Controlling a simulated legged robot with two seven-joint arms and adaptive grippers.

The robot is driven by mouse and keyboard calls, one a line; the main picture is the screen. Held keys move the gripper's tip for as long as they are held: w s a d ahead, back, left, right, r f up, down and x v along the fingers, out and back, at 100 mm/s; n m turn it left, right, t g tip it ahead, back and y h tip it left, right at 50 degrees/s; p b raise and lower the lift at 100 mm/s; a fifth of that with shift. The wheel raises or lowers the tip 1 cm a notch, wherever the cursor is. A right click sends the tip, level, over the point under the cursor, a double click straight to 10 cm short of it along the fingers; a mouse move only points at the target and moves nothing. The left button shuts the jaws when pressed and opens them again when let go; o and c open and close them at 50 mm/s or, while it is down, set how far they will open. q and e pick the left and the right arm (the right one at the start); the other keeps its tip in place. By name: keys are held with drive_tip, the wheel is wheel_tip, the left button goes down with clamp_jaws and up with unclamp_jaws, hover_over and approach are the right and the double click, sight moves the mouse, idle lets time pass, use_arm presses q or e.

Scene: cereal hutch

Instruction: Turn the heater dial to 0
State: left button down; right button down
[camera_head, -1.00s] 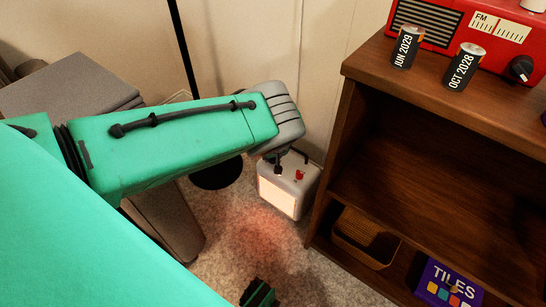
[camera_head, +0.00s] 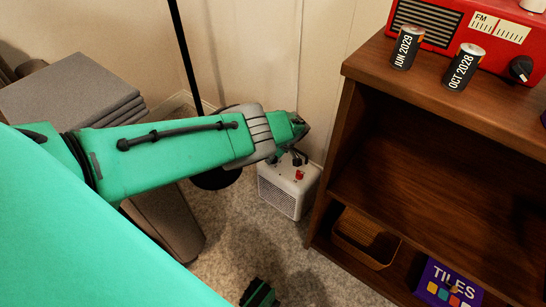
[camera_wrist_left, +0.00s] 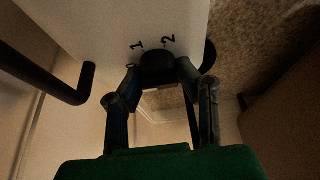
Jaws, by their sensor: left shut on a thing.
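The heater (camera_head: 283,193) is a small white box on the floor beside the shelf, with a grille front that is not glowing. A red part (camera_head: 299,175) shows on its top. In the left wrist view, the black heater dial (camera_wrist_left: 157,60) sits on the white heater face, with printed marks 1 and 2 beside it; the dial's pointer is too dark to read. My left gripper (camera_wrist_left: 159,74) is shut on the dial, one finger on each side. In the head view, my left gripper (camera_head: 296,151) is at the heater's top and partly hides it.
A brown wooden shelf (camera_head: 440,190) stands close on the right, with cans (camera_head: 465,66) and a red radio (camera_head: 505,35) on top. A black pole (camera_head: 186,60) stands behind my arm. Grey cushions (camera_head: 70,95) are at left. The front carpet is fairly clear.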

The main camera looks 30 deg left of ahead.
use_arm(q)
drive_tip(key=shift+d, duration=0.2)
drive_tip(key=c, duration=1.2)
unclamp_jaws()
drive_tip(key=shift+f, duration=0.1)
drive_tip(key=shift+w+r, duration=0.1)
drive_tip(key=shift+r, duration=0.25)
drive_tip(key=v, duration=1.1)
drive_tip(key=shift+r, duration=0.1)
drive_tip(key=shift+d, duration=0.1)
